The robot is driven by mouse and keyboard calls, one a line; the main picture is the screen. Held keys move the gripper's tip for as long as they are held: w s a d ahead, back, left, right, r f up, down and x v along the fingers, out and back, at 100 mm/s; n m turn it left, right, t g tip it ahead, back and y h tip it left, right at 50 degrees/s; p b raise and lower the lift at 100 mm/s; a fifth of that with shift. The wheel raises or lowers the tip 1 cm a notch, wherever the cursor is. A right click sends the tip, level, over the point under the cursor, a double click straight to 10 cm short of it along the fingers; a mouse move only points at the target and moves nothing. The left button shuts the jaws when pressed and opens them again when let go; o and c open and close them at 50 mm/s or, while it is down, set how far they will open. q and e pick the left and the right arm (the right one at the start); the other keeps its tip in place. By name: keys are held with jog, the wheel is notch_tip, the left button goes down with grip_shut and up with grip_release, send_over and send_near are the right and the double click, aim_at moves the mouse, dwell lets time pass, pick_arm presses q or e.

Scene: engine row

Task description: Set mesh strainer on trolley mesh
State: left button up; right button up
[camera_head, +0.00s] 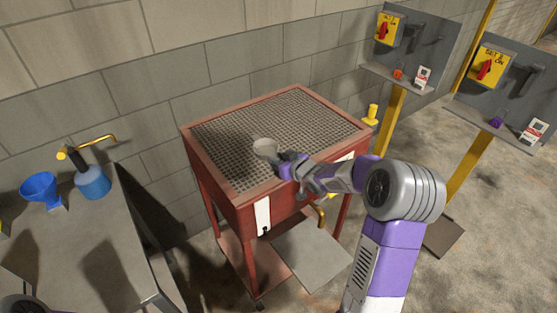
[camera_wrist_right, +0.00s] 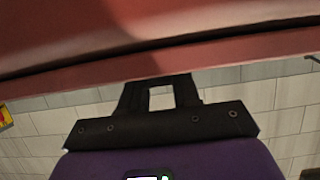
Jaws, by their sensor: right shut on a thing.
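The red trolley (camera_head: 250,208) stands against the block wall, and its top is a grey trolley mesh (camera_head: 300,115) inside a red rim. The mesh strainer (camera_head: 265,147), a small pale round cup, is over the front left part of the mesh. I cannot tell whether it touches the mesh. My right gripper (camera_head: 283,163) reaches over the trolley's front rim and is shut on the strainer, whose handle is mostly hidden by the fingers. In the right wrist view the gripper fingers (camera_wrist_right: 160,95) are close under the red trolley rim (camera_wrist_right: 200,60); the strainer is not visible there. My left gripper is not in view.
A grey table (camera_head: 85,245) at left holds a blue funnel (camera_head: 40,188) and a blue oil can (camera_head: 93,182) with a brass spout. Two grey panels with red switches stand on yellow posts at right. The mesh behind the strainer is clear.

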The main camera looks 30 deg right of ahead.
jog(key=shift+f, duration=0.25)
jog(key=o, duration=1.1)
jog(key=shift+c, duration=0.2)
jog(key=shift+r, duration=0.15)
jog(key=shift+r, duration=0.25)
jog(key=a+p+v, duration=0.1)
jog(key=p+v, duration=0.1)
jog(key=v, duration=1)
jog(key=shift+d+p, duration=0.4)
jog(key=shift+d, duration=0.05)
